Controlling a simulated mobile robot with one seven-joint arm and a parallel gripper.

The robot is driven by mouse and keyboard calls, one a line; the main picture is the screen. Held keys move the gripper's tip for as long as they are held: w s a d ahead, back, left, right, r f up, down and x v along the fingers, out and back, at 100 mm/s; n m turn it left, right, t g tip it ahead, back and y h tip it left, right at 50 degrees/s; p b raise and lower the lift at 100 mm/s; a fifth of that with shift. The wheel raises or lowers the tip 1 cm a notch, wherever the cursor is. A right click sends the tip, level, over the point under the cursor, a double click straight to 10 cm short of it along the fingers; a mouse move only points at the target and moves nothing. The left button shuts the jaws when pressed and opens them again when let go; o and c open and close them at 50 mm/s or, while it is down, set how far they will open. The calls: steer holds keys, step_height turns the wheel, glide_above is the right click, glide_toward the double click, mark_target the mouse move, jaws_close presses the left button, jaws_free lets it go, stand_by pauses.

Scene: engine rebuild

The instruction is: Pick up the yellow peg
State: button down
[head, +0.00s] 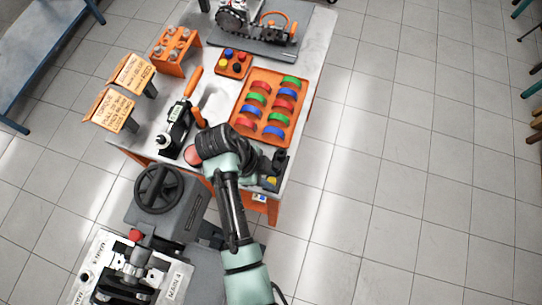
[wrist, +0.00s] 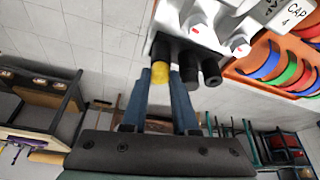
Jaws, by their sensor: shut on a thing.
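The yellow peg (wrist: 160,73) shows in the wrist view between the two blue fingers of my gripper (wrist: 162,82), which is shut on it. In the head view a small yellow patch (head: 271,181) shows at the dark holder on the table's near right corner. My arm hides the gripper's fingers there.
An orange tray (head: 297,140) of red, green and blue rings lies just beyond the holder. A small orange tray (head: 246,73) with coloured caps, a black measuring tool (head: 174,128) and orange-handled tools are further left.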

mark_target(269, 180)
steer(key=shift+r, duration=0.1)
step_height(269, 180, up, 10)
steer(key=p, duration=0.2)
stand_by(0.4)
